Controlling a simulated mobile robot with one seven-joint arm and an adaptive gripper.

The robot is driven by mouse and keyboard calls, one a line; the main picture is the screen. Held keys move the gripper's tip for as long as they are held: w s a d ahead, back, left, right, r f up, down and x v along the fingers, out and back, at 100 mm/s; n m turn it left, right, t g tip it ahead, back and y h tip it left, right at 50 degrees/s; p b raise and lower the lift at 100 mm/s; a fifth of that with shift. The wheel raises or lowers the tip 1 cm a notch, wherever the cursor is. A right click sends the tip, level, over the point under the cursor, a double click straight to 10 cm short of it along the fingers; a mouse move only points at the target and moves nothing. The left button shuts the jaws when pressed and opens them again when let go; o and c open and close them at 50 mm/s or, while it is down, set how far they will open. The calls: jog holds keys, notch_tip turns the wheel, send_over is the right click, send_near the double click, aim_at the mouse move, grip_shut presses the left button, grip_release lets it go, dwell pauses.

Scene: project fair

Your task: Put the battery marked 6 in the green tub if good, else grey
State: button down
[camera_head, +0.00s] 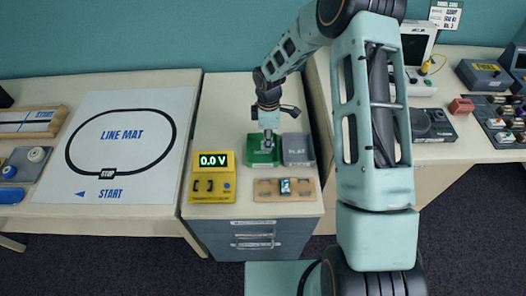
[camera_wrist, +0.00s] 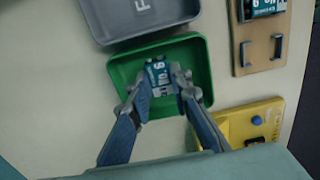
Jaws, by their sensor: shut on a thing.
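My gripper (camera_wrist: 163,80) is shut on a teal battery (camera_wrist: 157,70), over the green tub. The battery's label bears a figure that looks like a 6 or a 9, depending on which way up it is. I cannot tell whether it touches the tub floor. The green tub (camera_wrist: 199,62) holds nothing else that I can see; in the head view my gripper (camera_head: 267,138) is above this tub (camera_head: 262,158). The grey tub (camera_head: 299,150), partly cut off in the wrist view (camera_wrist: 120,35), is beside it and looks empty. The yellow tester (camera_head: 212,187) reads 0.0 V.
A wooden holder (camera_head: 306,189) in front of the tubs holds another teal battery (camera_head: 285,186). The tester also shows in the wrist view (camera_wrist: 268,115). The line mat (camera_head: 115,145) lies on the left table. Equipment stands on the right table.

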jog(key=c, duration=1.7)
grip_release()
jog(key=shift+r, duration=0.2)
notch_tip(320, 180, up, 12)
jog(key=shift+f, duration=0.1)
